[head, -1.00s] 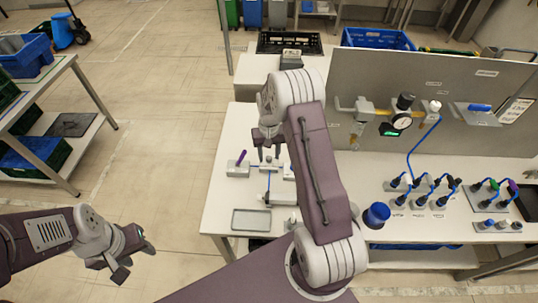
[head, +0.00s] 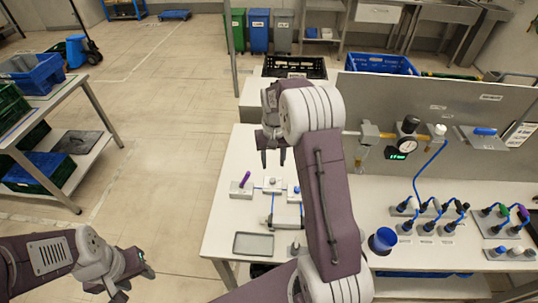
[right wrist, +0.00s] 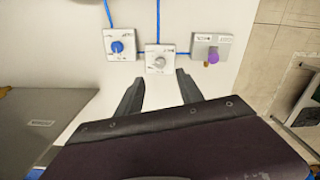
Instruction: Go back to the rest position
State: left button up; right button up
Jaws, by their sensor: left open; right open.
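My right gripper (head: 273,158) is open and empty above the left end of the white workbench (head: 222,213). In the right wrist view its two fingers (right wrist: 161,88) are spread apart with nothing between them. Beyond them lie several small fixtures: one with a blue knob (right wrist: 117,46), one with a grey knob (right wrist: 160,61) and one with a purple handle (right wrist: 211,57). My left gripper (head: 122,284) is open and empty at the lower left, over the floor and clear of the bench. My right arm hides part of the bench.
A grey panel (head: 450,100) with a gauge (head: 407,145) stands behind the bench. A blue cup (head: 383,240), a grey tray (head: 253,244) and several tubed fittings (head: 426,228) are on the bench. A shelf table (head: 60,95) with crates stands left. The floor between is clear.

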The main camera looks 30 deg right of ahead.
jog(key=s+a+r+n, duration=0.2)
jog(key=s+a+r, duration=0.3)
jog(key=a, duration=0.3)
jog(key=s+a+f, duration=0.1)
jog(key=s+f, duration=0.1)
jog(key=s, duration=0.4)
jog(key=s+a+f+n+t, duration=0.1)
jog(key=s+a+f, duration=0.1)
jog(key=s, duration=0.5)
jog(key=shift+s+f, duration=0.2)
jog(key=shift+f, duration=0.3)
jog(key=shift+s, duration=0.1)
